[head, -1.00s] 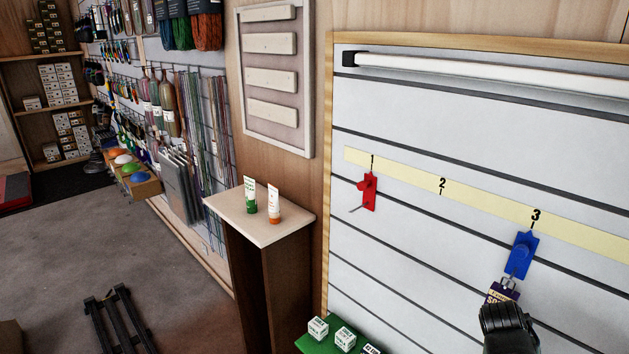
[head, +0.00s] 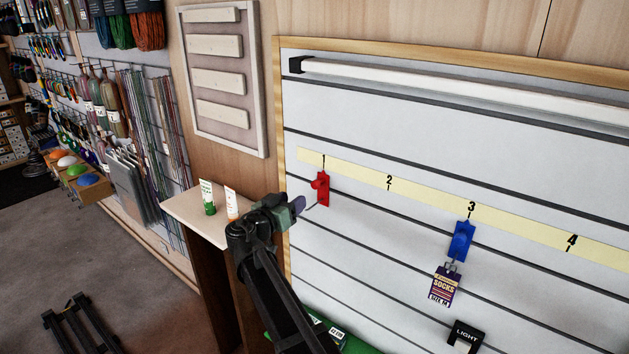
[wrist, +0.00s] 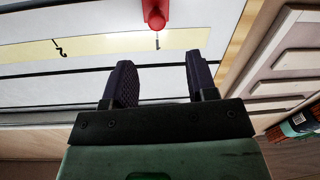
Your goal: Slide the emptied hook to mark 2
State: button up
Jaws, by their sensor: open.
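The red hook (head: 322,189) is on the slatted wall under mark 1 of the yellow strip (head: 345,171), with nothing hanging from it. Mark 2 (head: 389,183) is to its right with no hook beneath. A blue hook (head: 461,241) under mark 3 holds a purple socks packet (head: 444,286). My gripper (head: 301,204) is just left of and below the red hook, apart from it. In the wrist view its two fingers (wrist: 160,72) are spread and empty, with the red hook (wrist: 155,14) beyond their tips, roughly centred between them.
A small shelf top (head: 190,206) with a green-labelled tube (head: 207,197) and an orange-labelled tube (head: 231,203) stands left of my arm. A black LIGHT tag (head: 466,335) is low on the wall. The wall between the hooks is clear.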

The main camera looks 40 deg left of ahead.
aim_at(314, 186)
jog(key=w, duration=1.1)
jog(key=shift+a, duration=0.25)
grip_shut()
